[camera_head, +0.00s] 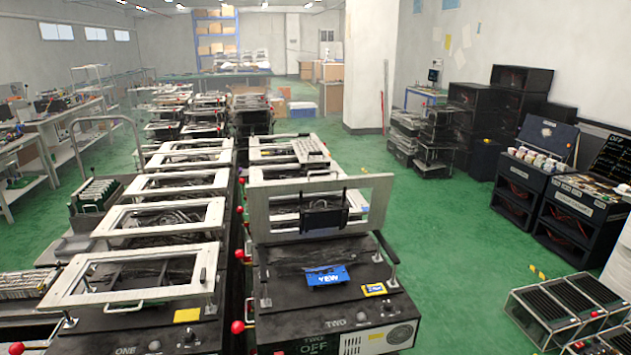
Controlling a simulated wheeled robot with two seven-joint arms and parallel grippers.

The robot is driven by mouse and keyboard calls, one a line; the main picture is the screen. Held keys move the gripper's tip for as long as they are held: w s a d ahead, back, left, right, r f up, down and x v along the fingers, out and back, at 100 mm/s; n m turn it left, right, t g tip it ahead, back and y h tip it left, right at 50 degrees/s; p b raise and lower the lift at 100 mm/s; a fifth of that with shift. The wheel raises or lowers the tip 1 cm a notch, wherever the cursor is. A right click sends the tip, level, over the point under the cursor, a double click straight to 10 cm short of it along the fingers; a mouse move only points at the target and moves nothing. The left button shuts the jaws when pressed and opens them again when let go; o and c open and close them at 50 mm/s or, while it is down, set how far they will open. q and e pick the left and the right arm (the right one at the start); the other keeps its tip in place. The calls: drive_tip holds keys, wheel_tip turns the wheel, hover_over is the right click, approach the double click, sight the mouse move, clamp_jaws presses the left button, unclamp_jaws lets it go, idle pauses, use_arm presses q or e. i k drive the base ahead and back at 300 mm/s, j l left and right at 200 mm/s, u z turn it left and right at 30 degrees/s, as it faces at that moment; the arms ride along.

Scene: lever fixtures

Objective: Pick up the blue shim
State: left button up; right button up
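A blue plate marked with white letters (327,276), which looks like the blue shim, lies on the dark top of the fixture labelled TWO (290,325). The fixture's pale frame (375,205) is raised behind the plate, with a black block (321,218) at its middle. Neither of my grippers shows in the head view, so nothing is seen touching the blue plate.
A small yellow-edged label (374,289) sits right of the plate. A red lever knob (238,327) is at the fixture's left side. Fixture ONE (120,335) stands close on the left, its frame lowered. Green floor (450,250) is open on the right.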

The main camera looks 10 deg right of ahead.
sight(377, 288)
drive_tip(key=i+l+z, duration=0.45)
drive_tip(key=l+z, duration=0.15)
drive_tip(key=i+l+z, duration=0.2)
drive_tip(key=z, duration=0.2)
drive_tip(key=i+l+z, duration=0.25)
drive_tip(key=z, duration=0.2)
drive_tip(key=i+l+z, duration=0.1)
drive_tip(key=i+z, duration=0.45)
drive_tip(key=z, duration=0.25)
drive_tip(key=i+l+u, duration=0.15)
drive_tip(key=i, duration=0.4)
drive_tip(key=i+l+u, duration=0.2)
drive_tip(key=i, duration=0.35)
drive_tip(key=i+j+u, duration=0.25)
drive_tip(key=u, duration=0.2)
drive_tip(key=i+j+u, duration=0.1)
drive_tip(key=i+u, duration=0.85)
drive_tip(key=i+l+u, duration=0.15)
drive_tip(key=i+u, duration=0.3)
drive_tip(key=k, duration=0.1)
